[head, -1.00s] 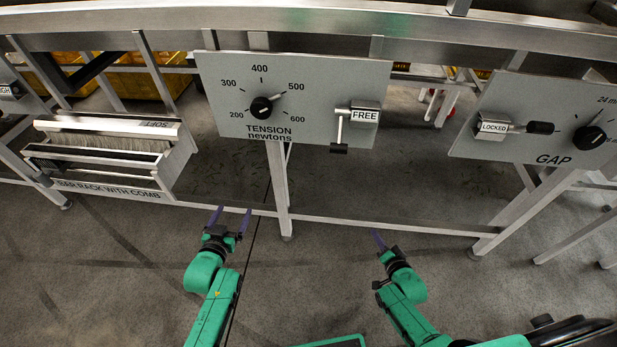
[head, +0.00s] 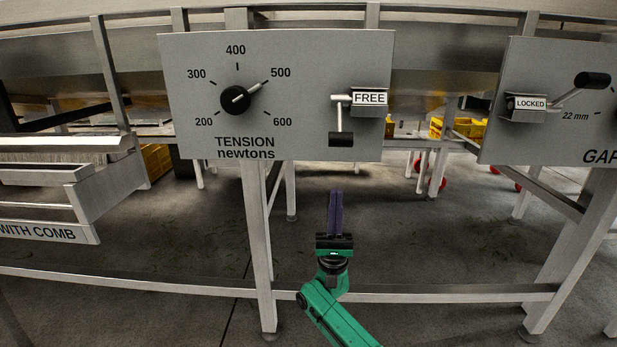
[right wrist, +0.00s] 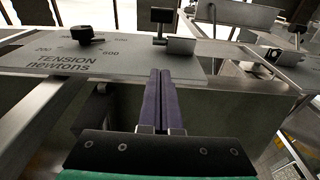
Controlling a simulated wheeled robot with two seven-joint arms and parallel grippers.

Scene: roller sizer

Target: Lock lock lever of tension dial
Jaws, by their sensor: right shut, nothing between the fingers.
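The tension dial (head: 236,100) is a black knob on a grey panel, its pointer toward 500. To its right is the lock lever (head: 341,138), with a black grip hanging straight down beside a FREE label (head: 369,98). My right gripper (head: 335,193) is shut and empty, pointing up, below the lever and apart from it. In the right wrist view, the shut purple fingers (right wrist: 158,75) reach toward the panel's edge, and the lever's black grip (right wrist: 161,15) stands beyond them. My left gripper is out of view.
To the right is the gap panel (head: 500,135), with a LOCKED label and its own lever (head: 593,80). A bar rack (head: 85,190) stands at left. A frame post (head: 260,240) runs down below the tension panel. The space around my right gripper is clear.

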